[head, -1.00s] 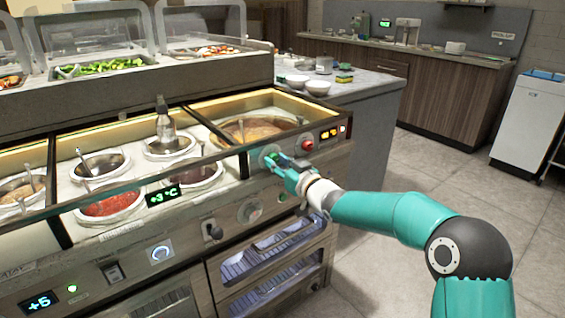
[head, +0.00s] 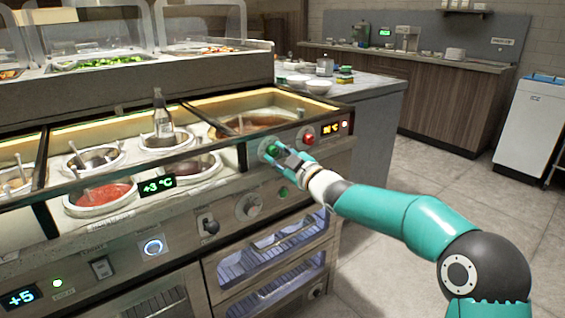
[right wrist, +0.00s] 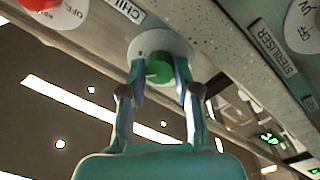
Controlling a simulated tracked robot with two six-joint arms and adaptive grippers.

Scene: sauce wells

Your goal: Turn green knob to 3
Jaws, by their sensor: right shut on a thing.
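The green knob (right wrist: 160,67) sits on a round pale dial plate on the front panel. In the head view the knob (head: 271,148) is partly covered by my gripper. My right gripper (head: 277,154) reaches it from the right, and its fingers are shut on the knob. In the right wrist view the two fingers of the gripper (right wrist: 160,80) lie on either side of the knob. The dial's numbers and the knob's pointer are too small or hidden to read. My left gripper is not in view.
A red knob (head: 308,136) is just right of the green one, beside an orange display (head: 331,128). A grey dial (head: 249,206) and a black-handled switch (head: 209,225) are lower left. Sauce wells with a red sauce (head: 101,195) and a bottle (head: 162,118) lie behind the panel.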

